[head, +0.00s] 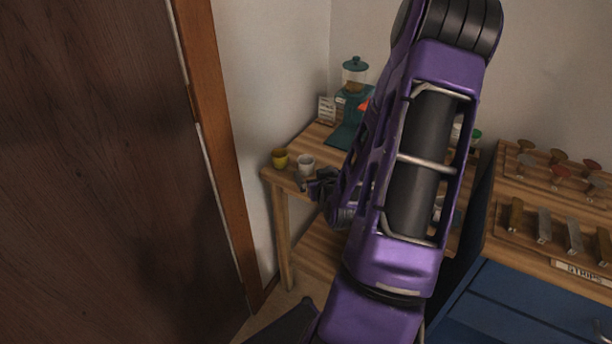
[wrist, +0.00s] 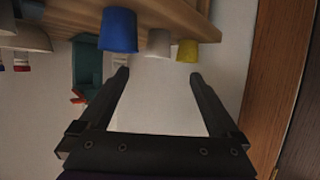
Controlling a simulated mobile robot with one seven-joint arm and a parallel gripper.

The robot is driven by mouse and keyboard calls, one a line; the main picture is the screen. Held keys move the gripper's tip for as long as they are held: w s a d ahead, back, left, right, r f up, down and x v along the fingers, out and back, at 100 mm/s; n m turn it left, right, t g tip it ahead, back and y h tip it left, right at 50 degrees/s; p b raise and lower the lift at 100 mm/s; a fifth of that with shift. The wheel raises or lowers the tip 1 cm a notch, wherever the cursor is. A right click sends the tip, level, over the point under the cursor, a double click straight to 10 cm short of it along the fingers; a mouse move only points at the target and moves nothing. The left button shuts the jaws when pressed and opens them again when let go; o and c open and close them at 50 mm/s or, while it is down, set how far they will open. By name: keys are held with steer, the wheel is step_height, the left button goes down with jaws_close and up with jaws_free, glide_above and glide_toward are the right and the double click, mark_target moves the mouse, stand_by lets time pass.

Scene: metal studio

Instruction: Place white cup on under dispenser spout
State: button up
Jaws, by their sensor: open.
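The white cup (head: 306,164) stands at the left front of the wooden table, next to the yellow cup (head: 280,158). In the wrist view, which looks upside down, the white cup (wrist: 158,42) shows between a blue cup (wrist: 118,30) and the yellow cup (wrist: 187,50). My gripper (wrist: 159,75) is open and empty, its fingers pointing toward the white cup and apart from it. In the head view my gripper (head: 308,182) is just in front of the cup. The teal dispenser (head: 350,105) stands at the back of the table; my arm partly hides it and its spout is unclear.
A small sign (head: 326,110) stands left of the dispenser. A blue cabinet (head: 520,300) with a wooden top holding several handled tools is at the right. A dark door (head: 100,170) with a wooden frame is at the left. My arm hides the table's right part.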

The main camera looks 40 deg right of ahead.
mark_target(304, 159)
steer(key=x, duration=1.1)
steer(key=shift+w+d+f+b, duration=0.1)
steer(key=shift+w+d+b, duration=0.15)
steer(key=shift+b, duration=0.15)
